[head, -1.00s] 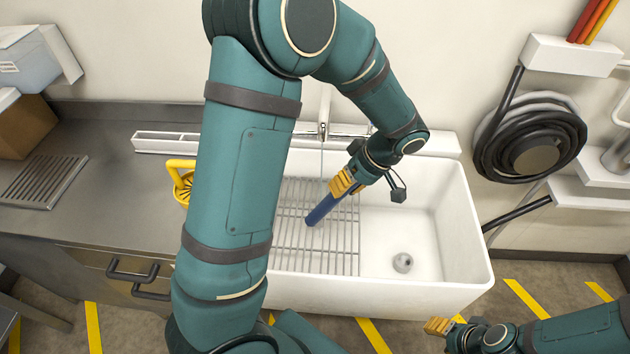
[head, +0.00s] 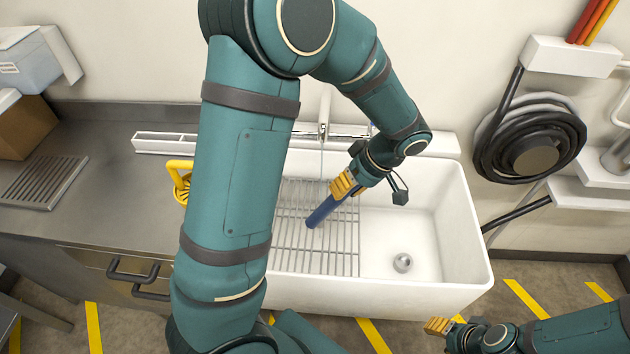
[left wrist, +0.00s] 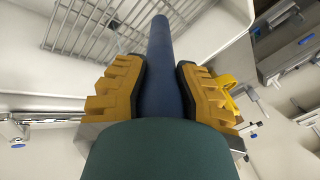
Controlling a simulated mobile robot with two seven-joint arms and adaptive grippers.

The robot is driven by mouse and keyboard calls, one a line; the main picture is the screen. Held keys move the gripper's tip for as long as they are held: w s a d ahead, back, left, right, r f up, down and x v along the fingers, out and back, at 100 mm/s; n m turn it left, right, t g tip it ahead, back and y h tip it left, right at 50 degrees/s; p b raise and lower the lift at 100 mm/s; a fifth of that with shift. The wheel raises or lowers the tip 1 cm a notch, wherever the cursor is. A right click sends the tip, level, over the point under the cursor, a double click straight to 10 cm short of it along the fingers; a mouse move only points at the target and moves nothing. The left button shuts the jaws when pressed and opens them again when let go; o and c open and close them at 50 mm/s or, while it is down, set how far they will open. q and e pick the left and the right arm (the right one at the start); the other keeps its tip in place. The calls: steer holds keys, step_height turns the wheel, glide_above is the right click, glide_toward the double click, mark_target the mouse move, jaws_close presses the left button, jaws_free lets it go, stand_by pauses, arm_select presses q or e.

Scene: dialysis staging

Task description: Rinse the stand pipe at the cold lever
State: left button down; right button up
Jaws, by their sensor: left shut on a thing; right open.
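The stand pipe is a blue tube (head: 321,212) held slanted in the white sink (head: 462,262), over the wire rack (head: 290,253). My left gripper (head: 342,186) is shut on it. In the left wrist view, the tube (left wrist: 163,60) runs out between the yellow fingers of the gripper (left wrist: 163,92). The tap (head: 324,125) is on the back wall, and a thin stream falls from it close to the tube; I cannot tell if it touches. I cannot make out which lever is cold. My right gripper (head: 438,326) is open and empty, in front of the sink.
A yellow object (head: 181,178) stands at the sink's left edge. The steel counter (head: 100,208) at the left holds a slatted drainer (head: 42,181). A coiled dark hose (head: 530,140) hangs on the right wall.

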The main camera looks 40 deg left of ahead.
arm_select(q)
steer(key=shift+s+d+r+p, duration=0.65)
steer(key=shift+s+d+r, duration=0.85)
steer(key=shift+r, duration=0.2)
